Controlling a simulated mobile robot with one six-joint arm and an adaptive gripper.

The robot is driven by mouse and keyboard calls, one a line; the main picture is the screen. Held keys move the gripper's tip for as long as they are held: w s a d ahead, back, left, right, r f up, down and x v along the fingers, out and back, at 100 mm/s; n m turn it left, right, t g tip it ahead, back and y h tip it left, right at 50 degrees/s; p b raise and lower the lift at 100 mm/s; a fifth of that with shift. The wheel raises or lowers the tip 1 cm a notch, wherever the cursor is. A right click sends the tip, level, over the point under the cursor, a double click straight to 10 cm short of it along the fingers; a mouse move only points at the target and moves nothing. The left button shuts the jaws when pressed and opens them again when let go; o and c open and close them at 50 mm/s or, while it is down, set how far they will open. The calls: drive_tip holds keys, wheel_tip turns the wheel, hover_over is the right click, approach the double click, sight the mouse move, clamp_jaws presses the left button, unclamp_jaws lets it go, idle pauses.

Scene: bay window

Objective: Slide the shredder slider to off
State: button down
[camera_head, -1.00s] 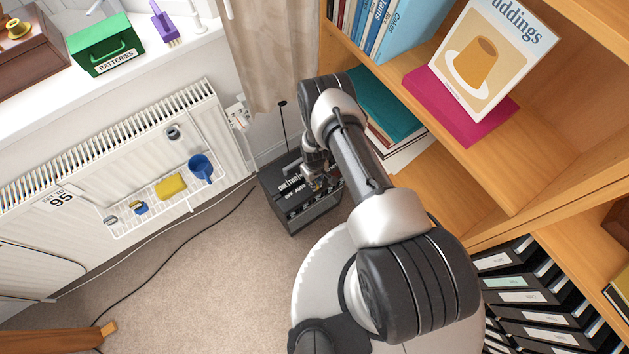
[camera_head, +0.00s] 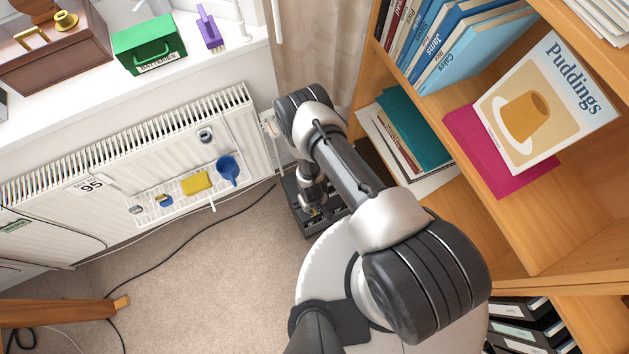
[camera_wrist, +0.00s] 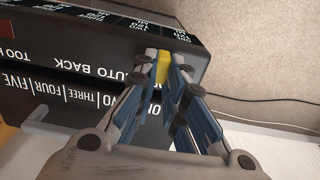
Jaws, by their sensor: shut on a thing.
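The shredder is a dark box on the floor between the radiator and the bookcase; it shows in the head view (camera_head: 299,212), partly hidden by my arm. In the wrist view its black panel (camera_wrist: 70,55) carries white lettering, including AUTO and BACK. A small yellow slider knob (camera_wrist: 162,68) stands at the panel's edge. My gripper (camera_wrist: 163,70) is shut on this knob, one fingertip on each side. In the head view my gripper (camera_head: 314,206) reaches down onto the shredder. The fingers hide the panel around the knob, so its exact setting cannot be told.
A white radiator (camera_head: 120,150) with a hanging rack is left of the shredder. A wooden bookcase (camera_head: 500,225) stands close on the right.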

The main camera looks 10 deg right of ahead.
drive_tip(key=c, duration=1.6)
unclamp_jaws()
drive_tip(key=shift+c, duration=0.2)
drive_tip(key=shift+r, duration=0.15)
wheel_tip(320, 180, up, 12)
